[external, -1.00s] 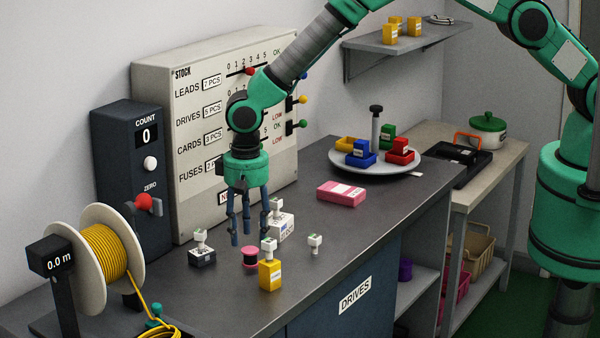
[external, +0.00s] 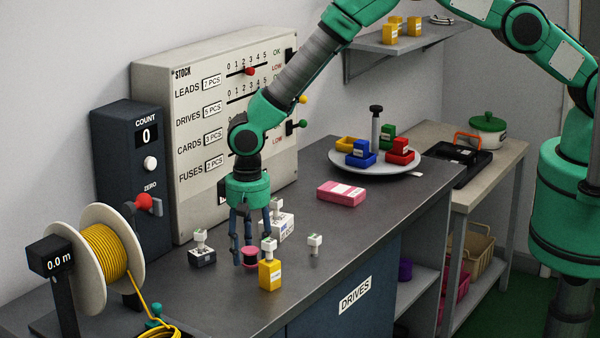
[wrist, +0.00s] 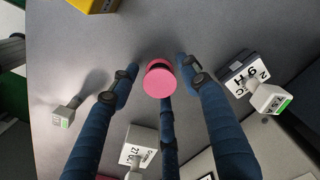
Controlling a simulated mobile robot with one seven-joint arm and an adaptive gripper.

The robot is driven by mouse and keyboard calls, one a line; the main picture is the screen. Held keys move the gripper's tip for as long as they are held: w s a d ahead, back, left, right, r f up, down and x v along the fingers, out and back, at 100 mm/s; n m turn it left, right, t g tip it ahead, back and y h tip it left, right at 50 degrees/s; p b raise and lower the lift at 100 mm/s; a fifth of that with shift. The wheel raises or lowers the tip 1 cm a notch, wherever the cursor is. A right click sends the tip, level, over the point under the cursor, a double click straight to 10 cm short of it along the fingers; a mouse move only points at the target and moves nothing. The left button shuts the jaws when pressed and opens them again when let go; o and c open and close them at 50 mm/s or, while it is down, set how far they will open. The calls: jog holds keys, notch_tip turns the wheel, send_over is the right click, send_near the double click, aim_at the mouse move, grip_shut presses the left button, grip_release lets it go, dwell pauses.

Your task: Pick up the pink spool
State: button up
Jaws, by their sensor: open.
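The pink spool (external: 249,257) stands on the dark grey bench behind the yellow block, its pink flanges around a dark middle. In the wrist view the spool (wrist: 159,80) shows its round pink top between my gripper's fingers. My gripper (external: 249,258) is open and points down, its blue fingers reaching down around the spool. In the wrist view the open gripper (wrist: 158,78) has a finger on each side with gaps to the spool, and a third finger whose tip is near or behind it. Whether that finger touches it I cannot tell.
Close by stand a yellow block (external: 269,275), a dark block with a white top (external: 201,254), a white block (external: 280,226) and a small white piece (external: 315,242). A pink box (external: 341,193) lies farther right. The bench front right of the yellow block is clear.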

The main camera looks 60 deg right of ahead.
aim_at(250, 249)
dwell(0.4)
jog(key=c, duration=1)
jog(key=shift+o, duration=0.2)
notch_tip(250, 249, up, 10)
jog(key=b, duration=0.1)
dwell(0.6)
